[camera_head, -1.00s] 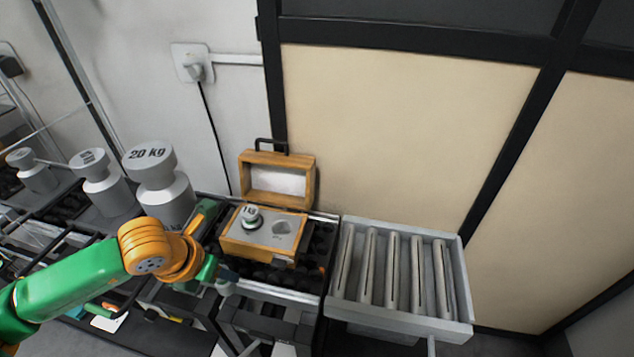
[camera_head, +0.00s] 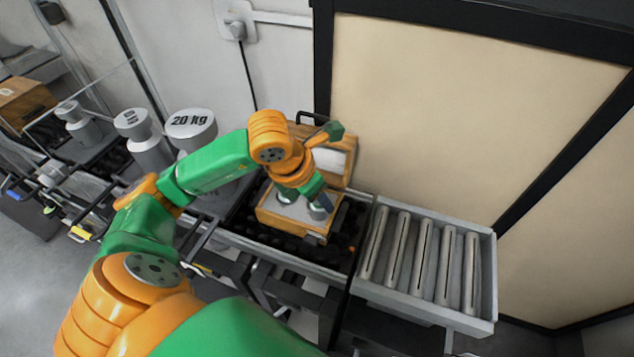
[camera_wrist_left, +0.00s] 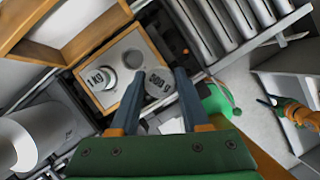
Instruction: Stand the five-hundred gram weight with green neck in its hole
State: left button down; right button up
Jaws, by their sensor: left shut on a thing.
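A wooden box (camera_head: 286,229) with its lid open stands on the rollers. My left gripper (camera_wrist_left: 158,76) is shut on a grey weight marked 500 g (camera_wrist_left: 158,84). It holds it over the near right part of the box in the head view, where the weight (camera_head: 319,213) is partly covered by the fingers. In the wrist view an empty round hole (camera_wrist_left: 132,59) shows beside the held weight. The 1 kg weight (camera_wrist_left: 100,78) stands in the other place. The green neck is not clearly visible. My right gripper is not in view.
The open lid (camera_head: 336,160) rises behind the box. A roller conveyor (camera_head: 425,262) lies to the right, empty. Large grey weights, one marked 20 kg (camera_head: 192,124), stand to the left.

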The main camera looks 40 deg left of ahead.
pick_arm(q)
jog(key=w+a+f+b, duration=0.1)
jog(key=w+f, duration=0.1)
jog(key=w+a+f+b, duration=0.1)
jog(key=a+f+b, duration=0.1)
jog(key=w+a+f+b, duration=0.1)
jog(key=w+f+b, duration=0.1)
jog(key=f, duration=0.1)
jog(key=shift+w+a, duration=0.15)
jog(key=shift+w, duration=0.15)
notch_tip(320, 180, down, 3)
jog(key=b, duration=0.2)
jog(key=shift+a+f+b, duration=0.15)
jog(key=shift+b, duration=0.25)
jog(key=shift+w+r, duration=0.1)
jog(key=shift+r, duration=0.1)
jog(key=shift+f, duration=0.15)
jog(key=shift+c, duration=1.9)
grip_release()
jog(key=shift+r+p, duration=0.3)
jog(key=shift+r, duration=0.05)
jog(key=v, duration=1.1)
jog(key=shift+s+r+p, duration=0.25)
jog(key=shift+s+p, duration=0.1)
